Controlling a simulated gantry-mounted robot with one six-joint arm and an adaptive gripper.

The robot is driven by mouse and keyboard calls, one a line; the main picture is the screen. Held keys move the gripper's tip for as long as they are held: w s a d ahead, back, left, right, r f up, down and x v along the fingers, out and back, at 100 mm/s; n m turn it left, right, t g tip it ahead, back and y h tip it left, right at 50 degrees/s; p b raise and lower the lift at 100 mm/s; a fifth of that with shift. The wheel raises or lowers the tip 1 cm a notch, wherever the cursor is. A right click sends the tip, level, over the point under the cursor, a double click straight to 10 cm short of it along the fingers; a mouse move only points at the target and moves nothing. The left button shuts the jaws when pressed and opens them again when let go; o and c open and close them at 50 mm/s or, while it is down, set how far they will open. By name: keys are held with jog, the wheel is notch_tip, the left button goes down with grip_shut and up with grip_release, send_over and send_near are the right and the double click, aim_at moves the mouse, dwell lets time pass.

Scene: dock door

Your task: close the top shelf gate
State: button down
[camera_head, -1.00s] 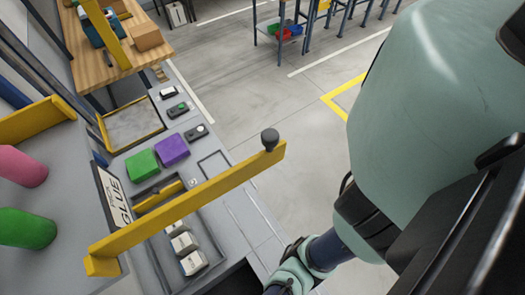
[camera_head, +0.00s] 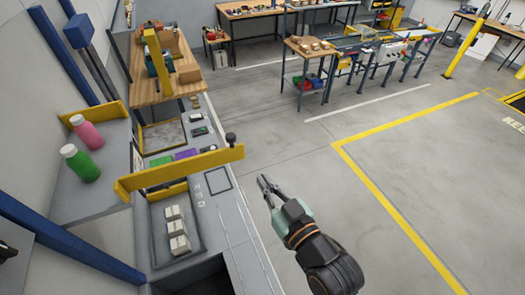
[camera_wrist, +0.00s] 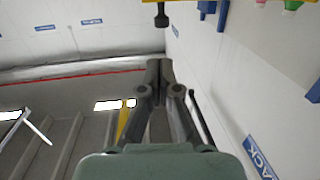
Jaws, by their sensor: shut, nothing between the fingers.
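The top shelf gate (camera_head: 185,170) is a yellow bar swung out from the grey shelf (camera_head: 92,178), sticking out over the workbench. A dark knob (camera_head: 231,138) stands near its free end. My gripper (camera_head: 264,181) is shut and empty, to the right of the gate's free end and apart from it. In the wrist view my closed fingertips (camera_wrist: 159,66) point toward the knob (camera_wrist: 161,17), with a clear gap between. The gate's yellow edge (camera_wrist: 130,2) shows at the top of that view. The gate's hinge is hard to make out.
A pink bottle (camera_head: 87,133) and a green bottle (camera_head: 80,163) stand on the shelf. A fixed yellow rail (camera_head: 95,114) edges its far side. Below the gate, a tray (camera_head: 202,243) holds white blocks (camera_head: 176,229). Open floor (camera_head: 310,160) lies to the right.

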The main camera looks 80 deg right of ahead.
aim_at(233, 141)
jog(key=b+x, duration=0.6)
jog(key=x, duration=0.7)
jog(key=shift+w+a+r+b, duration=0.1)
jog(key=shift+w+b, duration=0.1)
jog(key=shift+b, duration=0.2)
jog(key=shift+w+d, duration=0.4)
jog(key=shift+d, duration=0.05)
